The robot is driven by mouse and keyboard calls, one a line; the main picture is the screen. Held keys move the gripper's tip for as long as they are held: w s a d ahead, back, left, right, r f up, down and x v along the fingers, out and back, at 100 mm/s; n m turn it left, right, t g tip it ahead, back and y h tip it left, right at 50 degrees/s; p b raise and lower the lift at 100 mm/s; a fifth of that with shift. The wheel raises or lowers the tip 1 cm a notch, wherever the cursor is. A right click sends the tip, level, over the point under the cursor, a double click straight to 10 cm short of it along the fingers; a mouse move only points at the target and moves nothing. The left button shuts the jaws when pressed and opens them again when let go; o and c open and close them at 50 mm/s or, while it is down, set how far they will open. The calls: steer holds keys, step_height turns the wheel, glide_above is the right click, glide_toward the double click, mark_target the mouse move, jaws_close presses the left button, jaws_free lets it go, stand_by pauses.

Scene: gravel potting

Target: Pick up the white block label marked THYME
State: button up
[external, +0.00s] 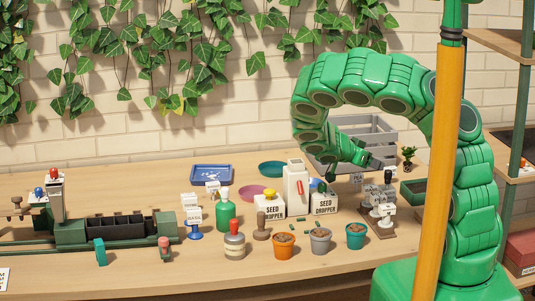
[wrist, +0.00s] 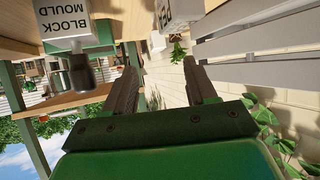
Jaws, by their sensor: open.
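I cannot read THYME on any label in either view. A white block label with partly legible dark letters (external: 357,178) stands close to my gripper (external: 374,163), beside the grey crate. A white block with a few cut-off letters also shows at the top of the wrist view (wrist: 178,12), beyond the fingertips.
A grey slatted crate (external: 372,135) stands behind my gripper. Two boxes marked SEED DROPPER (external: 270,208) and several small pots (external: 285,246) stand in the middle. A BLOCK MOULD sign (wrist: 62,22) shows in the wrist view.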

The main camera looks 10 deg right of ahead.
mark_target(389, 167)
steer(key=shift+x, duration=1.25)
steer(key=shift+r+x, duration=0.2)
steer(key=shift+x, duration=2.45)
steer(key=shift+s+d, duration=0.1)
steer(key=shift+d, duration=0.05)
jaws_close()
